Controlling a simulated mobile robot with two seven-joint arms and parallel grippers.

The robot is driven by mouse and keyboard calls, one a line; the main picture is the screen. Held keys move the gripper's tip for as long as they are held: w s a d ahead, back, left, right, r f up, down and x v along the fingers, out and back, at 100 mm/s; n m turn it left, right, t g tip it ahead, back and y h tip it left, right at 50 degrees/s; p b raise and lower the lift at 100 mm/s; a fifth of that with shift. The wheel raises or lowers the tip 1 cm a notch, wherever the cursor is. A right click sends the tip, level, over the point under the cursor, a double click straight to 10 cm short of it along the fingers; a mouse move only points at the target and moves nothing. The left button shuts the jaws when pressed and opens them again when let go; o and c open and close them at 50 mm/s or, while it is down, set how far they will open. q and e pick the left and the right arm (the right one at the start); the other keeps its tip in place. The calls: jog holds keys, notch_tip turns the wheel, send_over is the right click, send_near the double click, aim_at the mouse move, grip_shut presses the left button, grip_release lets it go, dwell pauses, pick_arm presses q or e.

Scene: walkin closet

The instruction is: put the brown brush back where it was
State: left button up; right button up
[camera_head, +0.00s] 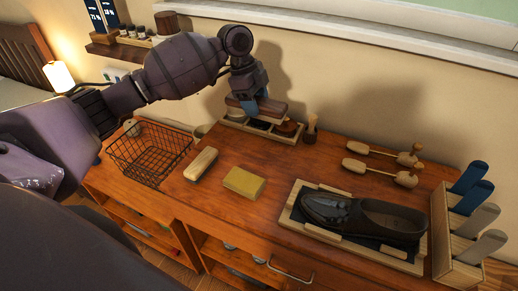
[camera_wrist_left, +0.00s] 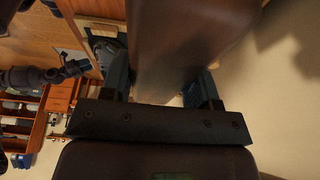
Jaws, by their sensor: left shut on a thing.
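My left gripper (camera_head: 248,98) is shut on the brown brush (camera_head: 268,107), at the back of the wooden dresser top. The brush is long with a smooth brown back, and it hangs over a shallow wooden tray (camera_head: 240,128) holding small dark and brown round items. Whether the brush touches the tray is hidden. In the left wrist view the brush (camera_wrist_left: 175,50) fills the space between the two fingers (camera_wrist_left: 163,90). A dark arm end, probably my right gripper (camera_wrist_left: 76,68), shows small at the left of that view; its jaws are unclear.
A wire basket (camera_head: 150,152), a pale brush (camera_head: 201,163) and a yellow cloth or sponge (camera_head: 244,183) lie in front. A small brush holder (camera_head: 310,130) stands right of the tray. A black shoe (camera_head: 365,218), shoe trees (camera_head: 380,165) and a rack (camera_head: 445,240) occupy the right.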

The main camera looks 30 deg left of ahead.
pick_arm(q)
send_over(261, 157)
jog(key=a, duration=0.1)
notch_tip(261, 157, down, 12)
jog(key=shift+f+b, duration=0.25)
jog(key=shift+b, duration=0.05)
notch_tip(261, 157, down, 4)
jog(key=shift+r, duration=0.1)
jog(key=shift+f, duration=0.2)
pick_arm(e)
jog(key=shift+s+f, duration=0.1)
jog(key=shift+f, duration=0.65)
pick_arm(q)
jog(key=shift+f, duration=0.1)
jog(key=o, duration=0.8)
jog(key=shift+o, duration=0.7)
pick_arm(e)
jog(key=shift+w+r, duration=0.1)
jog(key=shift+w, duration=0.3)
pick_arm(q)
jog(key=shift+a, duration=0.1)
pick_arm(e)
jog(key=shift+w+r, duration=0.1)
